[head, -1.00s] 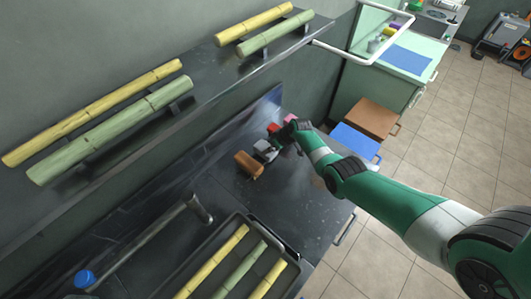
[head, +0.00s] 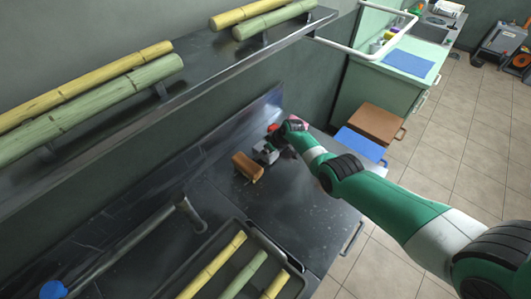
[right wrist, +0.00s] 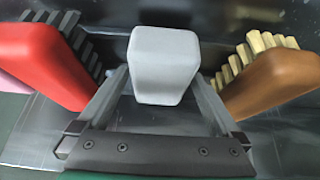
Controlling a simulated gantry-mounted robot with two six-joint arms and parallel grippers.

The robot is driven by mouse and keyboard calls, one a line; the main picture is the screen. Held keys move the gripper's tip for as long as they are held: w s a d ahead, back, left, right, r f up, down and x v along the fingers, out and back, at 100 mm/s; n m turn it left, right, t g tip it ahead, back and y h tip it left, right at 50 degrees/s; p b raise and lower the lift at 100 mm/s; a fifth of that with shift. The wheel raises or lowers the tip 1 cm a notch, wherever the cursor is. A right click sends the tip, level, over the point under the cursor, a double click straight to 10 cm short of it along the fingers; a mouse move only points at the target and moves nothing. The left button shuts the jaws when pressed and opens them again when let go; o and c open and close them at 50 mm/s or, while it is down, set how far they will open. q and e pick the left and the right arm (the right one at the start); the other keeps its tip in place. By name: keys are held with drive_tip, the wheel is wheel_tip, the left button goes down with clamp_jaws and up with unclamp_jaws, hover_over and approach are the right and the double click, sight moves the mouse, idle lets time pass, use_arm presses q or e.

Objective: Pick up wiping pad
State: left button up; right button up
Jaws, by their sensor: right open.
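A pale grey-white block (right wrist: 165,62), which I take to be the wiping pad, stands on the dark counter between a red-backed brush (right wrist: 42,62) and a brown-backed brush (right wrist: 268,80). My right gripper (right wrist: 162,85) is open, with one finger on each side of the block. I cannot tell whether the fingers touch it. In the head view my right gripper (head: 266,152) is low over the counter, just right of the brown brush (head: 247,167), and it partly hides the block. My left gripper is not in view.
A pink item (head: 299,122) lies behind my right wrist. A shelf (head: 225,65) with cane runs above at the back.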

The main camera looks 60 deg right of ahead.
drive_tip(key=shift+f, duration=0.2)
drive_tip(key=c, duration=1.2)
